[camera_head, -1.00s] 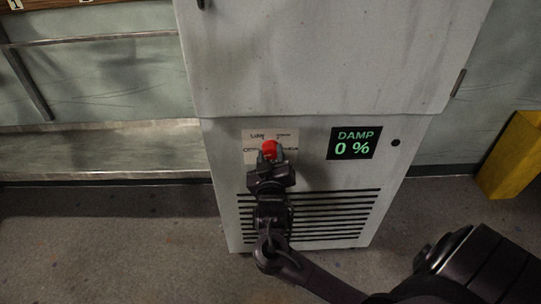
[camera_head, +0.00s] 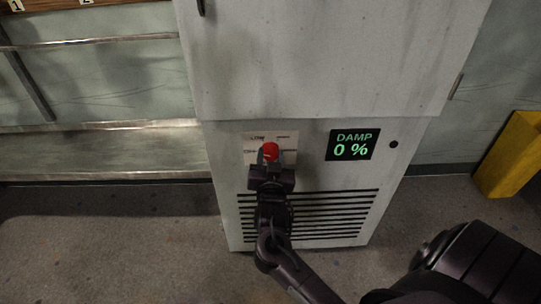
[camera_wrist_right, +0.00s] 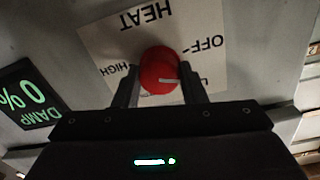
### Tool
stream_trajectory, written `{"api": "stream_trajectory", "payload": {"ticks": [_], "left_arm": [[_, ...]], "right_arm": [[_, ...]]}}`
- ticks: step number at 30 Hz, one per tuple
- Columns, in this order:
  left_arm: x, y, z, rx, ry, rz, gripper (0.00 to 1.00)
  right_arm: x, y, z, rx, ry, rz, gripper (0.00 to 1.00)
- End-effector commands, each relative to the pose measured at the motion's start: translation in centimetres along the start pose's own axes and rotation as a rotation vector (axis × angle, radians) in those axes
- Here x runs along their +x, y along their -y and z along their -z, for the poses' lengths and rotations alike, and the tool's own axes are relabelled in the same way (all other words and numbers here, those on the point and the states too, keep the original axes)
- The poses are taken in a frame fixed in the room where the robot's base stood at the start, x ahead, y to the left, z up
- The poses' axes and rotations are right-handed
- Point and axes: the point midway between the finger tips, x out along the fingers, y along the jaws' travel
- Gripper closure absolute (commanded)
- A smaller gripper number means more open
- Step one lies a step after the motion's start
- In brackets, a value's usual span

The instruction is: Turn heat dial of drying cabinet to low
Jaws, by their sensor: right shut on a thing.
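The drying cabinet (camera_head: 310,75) is a tall pale grey unit in the head view. Its red round heat dial (camera_head: 270,151) sits on a white label plate (camera_head: 287,140) low on the front. My right gripper (camera_head: 270,160) reaches it from below. In the right wrist view, the gripper (camera_wrist_right: 160,82) is shut on the dial (camera_wrist_right: 158,66), one finger on each side. The picture there is upside down, showing HEAT, OFF and HIGH; another label at the right is partly hidden by a finger. The dial's white mark points right, toward that partly hidden label. My left gripper is out of view.
A black display (camera_head: 353,145) beside the dial reads DAMP 0 %. Dark vent slots (camera_head: 335,215) lie below. A yellow object (camera_head: 508,155) stands on the floor at the right, and a metal shelf (camera_head: 100,150) runs along the left wall.

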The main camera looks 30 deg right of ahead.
Motion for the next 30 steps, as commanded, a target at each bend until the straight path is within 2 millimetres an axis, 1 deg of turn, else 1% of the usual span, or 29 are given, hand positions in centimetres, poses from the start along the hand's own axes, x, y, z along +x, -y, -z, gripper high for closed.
{"api": "stream_trajectory", "payload": {"ticks": [6, 15, 21, 30], "left_arm": [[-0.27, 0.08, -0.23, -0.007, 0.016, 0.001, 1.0], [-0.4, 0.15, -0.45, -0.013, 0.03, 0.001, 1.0], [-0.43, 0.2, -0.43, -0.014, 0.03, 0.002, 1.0], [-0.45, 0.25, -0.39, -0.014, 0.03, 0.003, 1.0]], "right_arm": [[-0.03, -0.07, 0.05, 0.206, 0.007, 0.0, 0.85], [-0.02, -0.12, 0.04, 0.435, 0.013, 0.003, 0.85], [-0.01, -0.14, 0.07, 0.533, 0.015, 0.005, 0.85], [0.01, -0.16, 0.09, 0.593, 0.016, 0.007, 0.85]]}}
